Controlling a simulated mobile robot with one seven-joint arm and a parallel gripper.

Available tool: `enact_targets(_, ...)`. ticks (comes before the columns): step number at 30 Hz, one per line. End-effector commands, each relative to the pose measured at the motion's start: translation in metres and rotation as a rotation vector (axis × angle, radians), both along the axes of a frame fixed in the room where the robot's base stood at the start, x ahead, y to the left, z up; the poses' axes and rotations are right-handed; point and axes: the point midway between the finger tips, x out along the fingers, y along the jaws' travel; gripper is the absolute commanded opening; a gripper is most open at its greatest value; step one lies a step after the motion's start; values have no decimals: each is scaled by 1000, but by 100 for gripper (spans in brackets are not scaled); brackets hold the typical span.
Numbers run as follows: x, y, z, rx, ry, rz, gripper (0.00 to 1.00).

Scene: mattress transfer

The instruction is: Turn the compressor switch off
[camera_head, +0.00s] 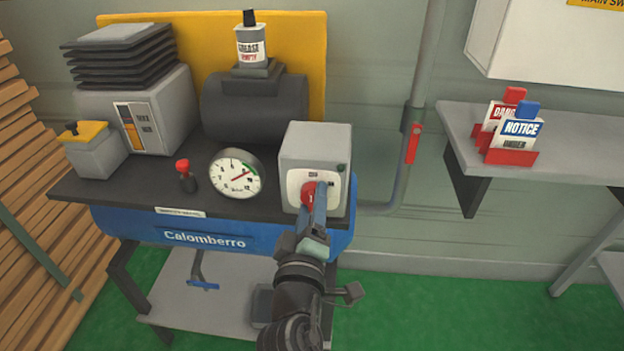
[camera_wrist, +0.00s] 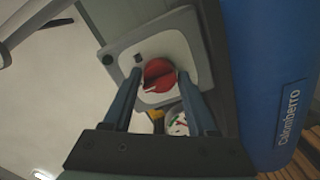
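The compressor switch is a red rotary knob (camera_head: 307,194) on a pale plate on the front of a grey box (camera_head: 316,146). In the wrist view the knob (camera_wrist: 158,76) shows whole, with a small white mark on it. My gripper (camera_head: 315,190) is in front of the plate, and its fingers hide part of the knob in the head view. In the wrist view my gripper (camera_wrist: 159,80) is open, with one finger on each side of the knob. Narrow gaps seem to show; I cannot tell whether either finger touches it.
The blue compressor tank (camera_head: 165,235) lies under the dark top. A pressure gauge (camera_head: 236,175) and a small red-topped valve (camera_head: 185,175) stand left of the box. A pipe with a red lever (camera_head: 412,143) runs at right. A grey shelf (camera_head: 580,150) holds sign tags.

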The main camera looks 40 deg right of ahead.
Motion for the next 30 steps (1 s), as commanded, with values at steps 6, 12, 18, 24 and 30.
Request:
enact_targets(6,0,0,0,1,-1,0,82)
enact_targets(12,0,1,0,1,-1,0,82)
enact_targets(18,-12,15,-1,2,0,2,82)
enact_targets(24,-39,47,-2,2,1,5,82)
enact_targets(30,-65,77,-2,1,1,3,82)
